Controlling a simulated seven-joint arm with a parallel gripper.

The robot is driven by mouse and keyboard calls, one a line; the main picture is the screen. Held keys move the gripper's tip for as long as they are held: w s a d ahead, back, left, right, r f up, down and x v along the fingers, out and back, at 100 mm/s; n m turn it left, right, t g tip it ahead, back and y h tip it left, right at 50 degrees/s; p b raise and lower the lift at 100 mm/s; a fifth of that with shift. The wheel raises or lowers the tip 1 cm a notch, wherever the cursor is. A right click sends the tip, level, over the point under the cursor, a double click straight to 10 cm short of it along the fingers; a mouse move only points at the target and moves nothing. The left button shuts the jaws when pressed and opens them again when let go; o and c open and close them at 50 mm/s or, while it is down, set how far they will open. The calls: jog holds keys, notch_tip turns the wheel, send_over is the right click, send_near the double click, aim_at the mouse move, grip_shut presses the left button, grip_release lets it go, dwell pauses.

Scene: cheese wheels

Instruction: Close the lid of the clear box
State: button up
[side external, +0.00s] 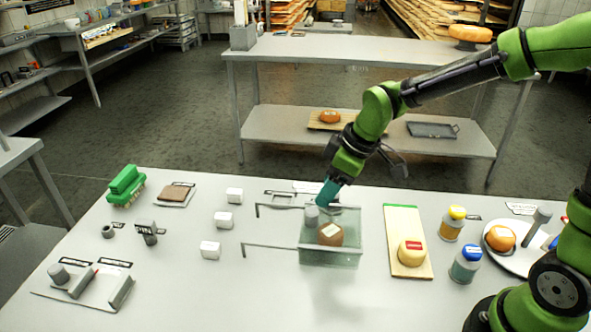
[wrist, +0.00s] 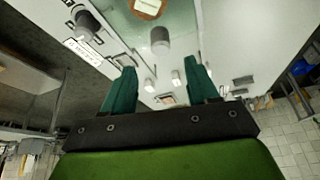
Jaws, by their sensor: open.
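The clear box (side external: 345,258) stands on the white table, with greenish see-through walls. A brown round cheese with a pale label (side external: 331,234) shows through it, and it also shows at the top of the wrist view (wrist: 148,7). A grey cylinder (side external: 311,215) shows at the box's back left; I cannot tell whether it is a lid knob or a separate piece. The lid's outline is hard to make out. My gripper (side external: 327,194) is above the box's back edge, tilted downward. In the wrist view its teal fingers (wrist: 162,66) are apart with nothing between them.
Two thin dark rods (side external: 280,247) reach left from the box. Several white cubes (side external: 210,249) stand left of it. A board with a yellow cheese (side external: 405,225) lies close on the right, with jars (side external: 465,264) beyond. The front middle of the table is clear.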

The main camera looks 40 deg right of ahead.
jog(key=v, duration=0.8)
jog(key=s+d+r+m+t, duration=0.1)
jog(key=s+d+m, duration=0.1)
jog(key=s+m, duration=0.3)
jog(key=s+d+r+m+t, duration=0.1)
jog(key=s+d+m+t, duration=0.1)
jog(key=s+m, duration=0.3)
jog(key=s, duration=0.3)
jog(key=shift+s+d+m+t, duration=0.3)
jog(key=shift+s+d+m, duration=0.05)
jog(key=shift+d+m, duration=0.05)
jog(key=shift+o, duration=0.2)
jog(key=shift+r, duration=0.1)
